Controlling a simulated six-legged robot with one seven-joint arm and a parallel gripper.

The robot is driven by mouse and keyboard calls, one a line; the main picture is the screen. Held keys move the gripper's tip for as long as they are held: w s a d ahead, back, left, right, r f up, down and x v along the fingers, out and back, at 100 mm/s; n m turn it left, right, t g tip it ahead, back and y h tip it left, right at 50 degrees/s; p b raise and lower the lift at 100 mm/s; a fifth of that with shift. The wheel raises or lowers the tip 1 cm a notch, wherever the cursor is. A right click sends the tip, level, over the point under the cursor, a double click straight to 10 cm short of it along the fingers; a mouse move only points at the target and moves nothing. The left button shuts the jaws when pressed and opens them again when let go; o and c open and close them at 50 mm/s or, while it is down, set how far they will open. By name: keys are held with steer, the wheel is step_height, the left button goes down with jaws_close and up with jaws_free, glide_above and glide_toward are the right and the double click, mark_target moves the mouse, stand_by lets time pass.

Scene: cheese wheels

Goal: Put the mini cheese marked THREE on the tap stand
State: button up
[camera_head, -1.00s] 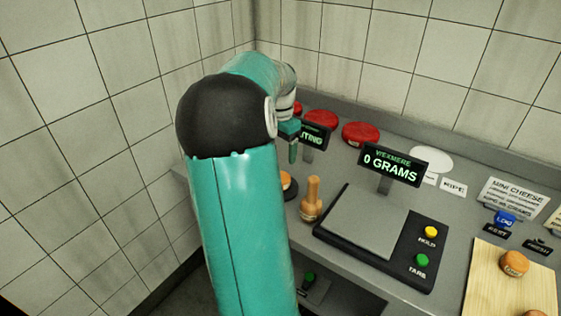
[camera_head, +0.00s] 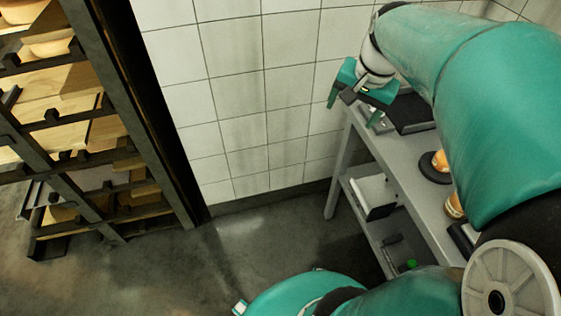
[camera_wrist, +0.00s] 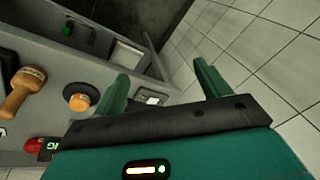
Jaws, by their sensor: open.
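An orange mini cheese (camera_head: 440,160) sits on a dark round stand (camera_head: 433,176) on the grey bench. The same cheese (camera_wrist: 79,102) and the stand's dark rim (camera_wrist: 70,91) show in the wrist view. No marking is readable on the cheese, so I cannot tell whether it is THREE. My gripper (camera_head: 357,105) is open and empty, above the bench's far end and apart from the cheese. In the wrist view my gripper (camera_wrist: 160,75) has its fingers spread, with the cheese to their left. The other mini cheeses are out of view now.
A dark panel (camera_head: 410,112) is close to my gripper. The bench (camera_head: 400,170) has a lower shelf with a white box (camera_head: 373,192). A rack of cheeses (camera_head: 70,130) stands at left; the floor between is clear.

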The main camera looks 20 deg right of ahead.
steer(key=s+a+n+t, duration=0.1)
steer(key=s+a+n, duration=0.1)
steer(key=a, duration=0.4)
steer(key=s+a+n, duration=0.2)
steer(key=a+n, duration=0.3)
steer(key=a, duration=0.2)
steer(key=s+a+f+n+t, duration=0.1)
steer(key=s+a+n, duration=0.2)
steer(key=a, duration=0.4)
steer(key=shift+t, duration=0.3)
steer(key=shift+a+f, duration=0.1)
steer(key=c, duration=0.8)
steer(key=shift+c, duration=0.2)
